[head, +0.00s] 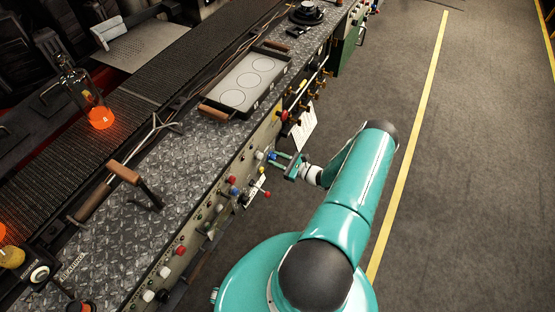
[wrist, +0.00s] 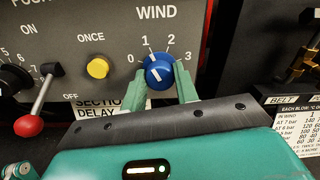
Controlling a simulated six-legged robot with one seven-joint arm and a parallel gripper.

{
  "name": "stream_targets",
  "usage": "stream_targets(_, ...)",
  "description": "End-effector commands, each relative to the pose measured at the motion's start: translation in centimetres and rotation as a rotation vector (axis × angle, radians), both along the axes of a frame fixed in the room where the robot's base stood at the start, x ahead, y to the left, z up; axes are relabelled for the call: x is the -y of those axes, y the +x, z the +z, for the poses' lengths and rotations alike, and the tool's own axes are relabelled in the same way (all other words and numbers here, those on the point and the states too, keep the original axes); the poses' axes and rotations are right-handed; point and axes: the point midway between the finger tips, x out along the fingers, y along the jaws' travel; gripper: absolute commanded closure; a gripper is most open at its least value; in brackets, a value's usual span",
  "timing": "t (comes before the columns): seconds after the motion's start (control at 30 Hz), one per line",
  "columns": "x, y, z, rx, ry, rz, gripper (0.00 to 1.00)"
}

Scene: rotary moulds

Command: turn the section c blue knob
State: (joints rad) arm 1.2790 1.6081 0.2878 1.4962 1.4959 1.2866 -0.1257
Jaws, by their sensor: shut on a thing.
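The blue knob (wrist: 158,73) is on a grey panel under the word WIND, with a scale from 0 to 3 around it. The label below the knob is partly hidden by my gripper; the words SECTION and DELAY show. In the head view my gripper (head: 279,159) reaches the side panel of the machine, and the blue knob (head: 272,155) shows only as a small spot at its fingertips.
A yellow button (wrist: 97,68) and a red-tipped lever (wrist: 30,124) are left of the knob. A black dial (wrist: 14,80) is at the far left. Other knobs line the machine panel (head: 205,215). The floor (head: 460,190) on the right is clear.

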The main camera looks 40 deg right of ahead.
Motion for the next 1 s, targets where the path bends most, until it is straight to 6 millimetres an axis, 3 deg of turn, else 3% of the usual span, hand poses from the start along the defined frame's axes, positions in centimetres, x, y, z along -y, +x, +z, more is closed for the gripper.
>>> stream_targets(0.6,0.01,-0.04,-0.03,0.185,-0.519,-0.001,0.93)
stream_targets(1.0,-0.02,-0.06,-0.08,0.243,-0.687,0.0,0.93)
